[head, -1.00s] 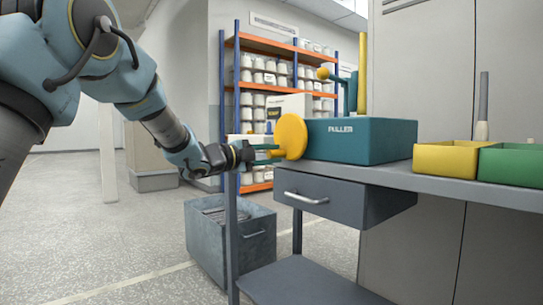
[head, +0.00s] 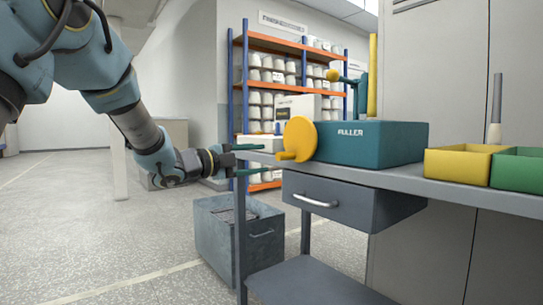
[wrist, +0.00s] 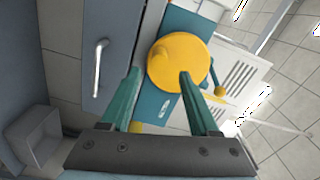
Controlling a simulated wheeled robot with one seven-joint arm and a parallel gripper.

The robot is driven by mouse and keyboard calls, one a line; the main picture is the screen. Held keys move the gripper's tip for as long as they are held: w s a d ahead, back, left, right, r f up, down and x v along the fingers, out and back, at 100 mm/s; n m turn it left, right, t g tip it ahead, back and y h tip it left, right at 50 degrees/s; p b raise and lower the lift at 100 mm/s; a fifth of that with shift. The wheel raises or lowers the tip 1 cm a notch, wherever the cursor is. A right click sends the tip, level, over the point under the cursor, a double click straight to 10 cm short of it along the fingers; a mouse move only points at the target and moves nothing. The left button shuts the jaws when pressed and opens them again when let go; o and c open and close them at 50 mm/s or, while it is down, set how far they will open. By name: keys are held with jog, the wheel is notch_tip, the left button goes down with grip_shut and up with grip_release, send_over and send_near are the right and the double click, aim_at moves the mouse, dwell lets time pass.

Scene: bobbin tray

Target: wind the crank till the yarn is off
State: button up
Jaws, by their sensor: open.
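The crank is a yellow disc (head: 301,137) with a short yellow handle (head: 285,156), on the left end of a teal box (head: 372,143) with white lettering. My gripper (head: 265,158) is open and empty, just left of the handle, its teal fingers apart one above the other. In the wrist view the disc (wrist: 180,62) lies beyond the spread fingertips (wrist: 159,73), one fingertip overlapping it. A tall yellow column (head: 373,75) stands behind the box, beside a teal arm with a yellow ball (head: 333,75). I cannot make out a yarn strand.
The box stands on a grey bench (head: 400,178) with a drawer (head: 345,205) below. A yellow bin (head: 458,166) and a green bin (head: 517,170) sit to the right. A grey metal crate (head: 235,240) is on the floor under my gripper. Floor at left is clear.

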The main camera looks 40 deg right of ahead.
jog(key=a, duration=0.2)
jog(key=shift+a, duration=0.4)
jog(key=shift+w, duration=0.15)
